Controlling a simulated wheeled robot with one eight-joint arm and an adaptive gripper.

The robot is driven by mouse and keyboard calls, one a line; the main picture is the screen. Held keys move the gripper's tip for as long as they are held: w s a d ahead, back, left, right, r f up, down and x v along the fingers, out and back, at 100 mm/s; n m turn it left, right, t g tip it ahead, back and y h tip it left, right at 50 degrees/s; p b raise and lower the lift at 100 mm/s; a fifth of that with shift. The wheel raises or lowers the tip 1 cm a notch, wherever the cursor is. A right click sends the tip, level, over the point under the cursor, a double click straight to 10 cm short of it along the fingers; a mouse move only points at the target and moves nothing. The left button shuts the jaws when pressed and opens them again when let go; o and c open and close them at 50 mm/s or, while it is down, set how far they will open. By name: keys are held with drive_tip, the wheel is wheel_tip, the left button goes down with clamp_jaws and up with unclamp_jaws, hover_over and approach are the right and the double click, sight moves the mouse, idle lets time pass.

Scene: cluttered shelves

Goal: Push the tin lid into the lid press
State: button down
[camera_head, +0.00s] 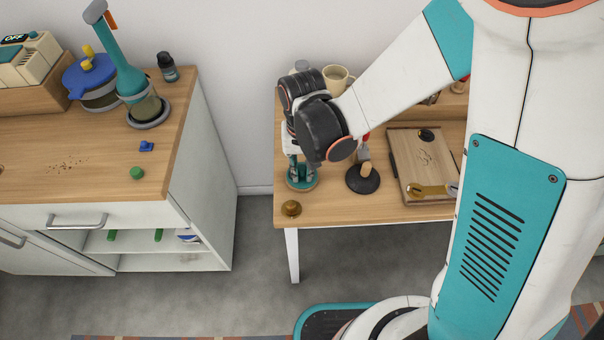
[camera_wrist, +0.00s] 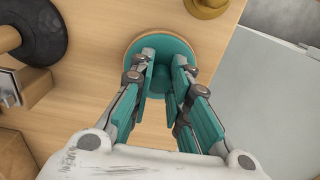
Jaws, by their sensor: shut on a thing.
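A round teal piece with a knob and a pale rim (camera_head: 302,184) rests on the wooden table near its left edge. It also shows in the wrist view (camera_wrist: 138,53). My gripper (camera_head: 300,165) points down over it, its fingertips closed around the knob. In the wrist view my gripper (camera_wrist: 164,72) has one teal finger pad on each side of the knob. I cannot tell whether this piece is the tin lid. A small brass piece (camera_head: 291,208) stands nearer the table's front edge, partly cut off in the wrist view (camera_wrist: 207,7). No lid press is clearly recognisable.
A black dome with a wooden handle (camera_head: 362,181) stands just right of my gripper. A mug (camera_head: 336,78) stands behind. A gap separates the table from the left cabinet (camera_head: 205,160).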

sight(302, 169)
idle(0.4)
drive_tip(key=c, duration=1.4)
unclamp_jaws()
drive_tip(key=shift+c, duration=0.2)
drive_tip(key=shift+r, duration=0.1)
drive_tip(key=shift+s+r, duration=0.1)
drive_tip(key=shift+r, duration=3.5)
drive_tip(key=w+d+r+m+p, duration=0.1)
drive_tip(key=w+d+r+m, duration=0.2)
drive_tip(key=d, duration=0.5)
drive_tip(key=s+d+r+n+t+b, duration=0.1)
drive_tip(key=s+d+r+n+t, duration=0.1)
drive_tip(key=s+d+r+t, duration=0.5)
drive_tip(key=s+d+r, duration=0.3)
drive_tip(key=s+d, duration=0.1)
drive_tip(key=shift+s+d+r+n, duration=0.25)
drive_tip(key=shift+s+r+n, duration=0.05)
drive_tip(key=shift+r, duration=0.1)
